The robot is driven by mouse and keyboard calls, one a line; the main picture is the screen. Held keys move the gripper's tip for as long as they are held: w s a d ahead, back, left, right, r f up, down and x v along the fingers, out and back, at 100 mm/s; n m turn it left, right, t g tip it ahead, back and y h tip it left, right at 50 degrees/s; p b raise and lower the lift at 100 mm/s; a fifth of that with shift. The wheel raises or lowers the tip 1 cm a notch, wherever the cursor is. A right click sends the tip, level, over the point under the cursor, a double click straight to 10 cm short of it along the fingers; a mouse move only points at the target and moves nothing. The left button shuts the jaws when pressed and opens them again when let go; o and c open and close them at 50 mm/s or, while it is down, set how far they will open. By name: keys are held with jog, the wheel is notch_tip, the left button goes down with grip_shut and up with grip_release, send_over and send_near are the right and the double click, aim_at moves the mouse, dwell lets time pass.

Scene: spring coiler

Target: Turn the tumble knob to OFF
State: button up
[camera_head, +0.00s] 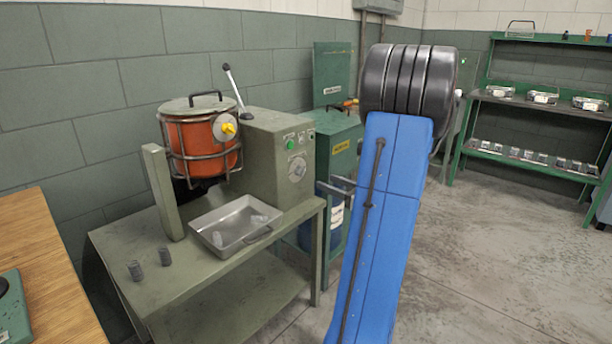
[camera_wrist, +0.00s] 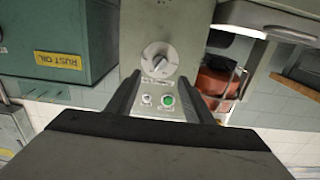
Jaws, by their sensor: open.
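The tumble knob is a round, pale grey dial on the end face of the grey-green control box. It shows in the head view (camera_head: 297,168) and, upside down, in the wrist view (camera_wrist: 159,60). Its raised bar looks slanted in the wrist view; the markings around it are too small to read. My gripper (camera_wrist: 160,82) is open and empty in the wrist view. Its dark fingers point at the panel, with the knob just beyond and between the tips, seemingly apart from it. A green button (camera_wrist: 168,101) and a smaller pale button (camera_wrist: 147,100) sit beside the knob.
An orange barrel (camera_head: 203,146) in a wire cage stands left of the control box (camera_head: 262,150). A metal tray (camera_head: 222,238) lies on the bench below. A green rust oil cabinet (camera_wrist: 55,40) stands close beside the box. Open floor lies at right.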

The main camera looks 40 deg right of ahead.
aim_at(301, 172)
jog(key=w, duration=1.1)
jog(key=shift+a, duration=0.4)
jog(key=shift+w, duration=0.1)
jog(key=c, duration=1)
